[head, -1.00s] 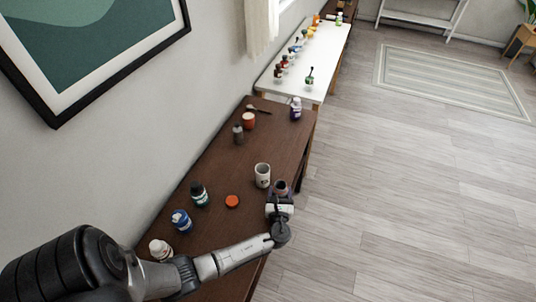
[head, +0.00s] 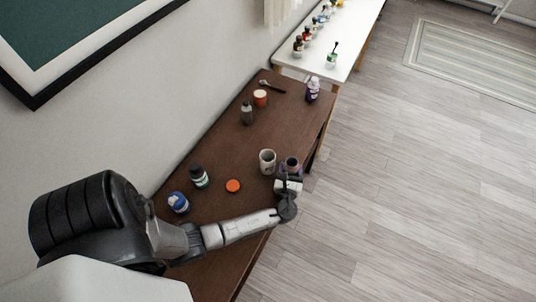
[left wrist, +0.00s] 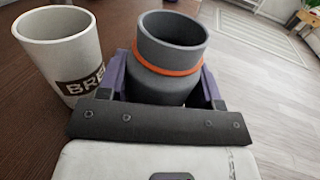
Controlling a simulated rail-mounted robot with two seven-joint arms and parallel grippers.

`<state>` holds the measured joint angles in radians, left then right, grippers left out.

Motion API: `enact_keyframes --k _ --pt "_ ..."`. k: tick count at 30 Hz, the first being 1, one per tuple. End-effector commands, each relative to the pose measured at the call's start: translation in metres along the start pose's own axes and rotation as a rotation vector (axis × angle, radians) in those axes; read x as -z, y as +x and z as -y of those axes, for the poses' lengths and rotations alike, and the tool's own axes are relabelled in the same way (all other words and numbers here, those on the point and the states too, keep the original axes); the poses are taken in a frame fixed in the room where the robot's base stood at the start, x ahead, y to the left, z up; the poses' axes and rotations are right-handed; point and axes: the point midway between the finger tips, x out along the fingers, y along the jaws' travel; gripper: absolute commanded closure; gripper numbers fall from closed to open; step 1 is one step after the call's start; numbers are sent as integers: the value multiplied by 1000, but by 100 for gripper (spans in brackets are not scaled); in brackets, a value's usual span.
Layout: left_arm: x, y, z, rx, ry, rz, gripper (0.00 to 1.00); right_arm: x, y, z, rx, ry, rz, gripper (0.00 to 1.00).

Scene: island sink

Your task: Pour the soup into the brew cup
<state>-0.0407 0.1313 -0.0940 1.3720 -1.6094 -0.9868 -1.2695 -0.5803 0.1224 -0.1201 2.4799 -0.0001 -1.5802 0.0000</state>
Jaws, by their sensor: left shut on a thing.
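The brew cup (head: 267,162) is a pale grey open cup standing upright on the brown table. My left gripper (head: 290,174) is shut on a dark grey soup container (left wrist: 170,60) with an orange ring and an open top. The soup container (head: 292,162) is roughly upright, just right of the brew cup and apart from it, near the table's right edge. Its contents are not visible. My right gripper is not in view.
An orange-red lid (head: 233,186) lies on the brown table (head: 215,150). A green-labelled bottle (head: 200,177) and a blue one (head: 178,202) stand to the left. A dark bottle (head: 247,113), an orange jar (head: 260,98) and a purple bottle (head: 312,89) stand farther back.

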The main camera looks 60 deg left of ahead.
Motion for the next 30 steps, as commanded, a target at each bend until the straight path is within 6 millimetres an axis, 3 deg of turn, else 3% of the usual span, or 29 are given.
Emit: enact_keyframes --k 11,25,30 --pt "-20 2 -4 0 -81 -20 68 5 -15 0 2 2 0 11" --pt "-73 5 -18 0 -335 -89 68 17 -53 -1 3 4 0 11" --pt "-73 7 -27 -1 -467 -124 68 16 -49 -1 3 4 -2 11"
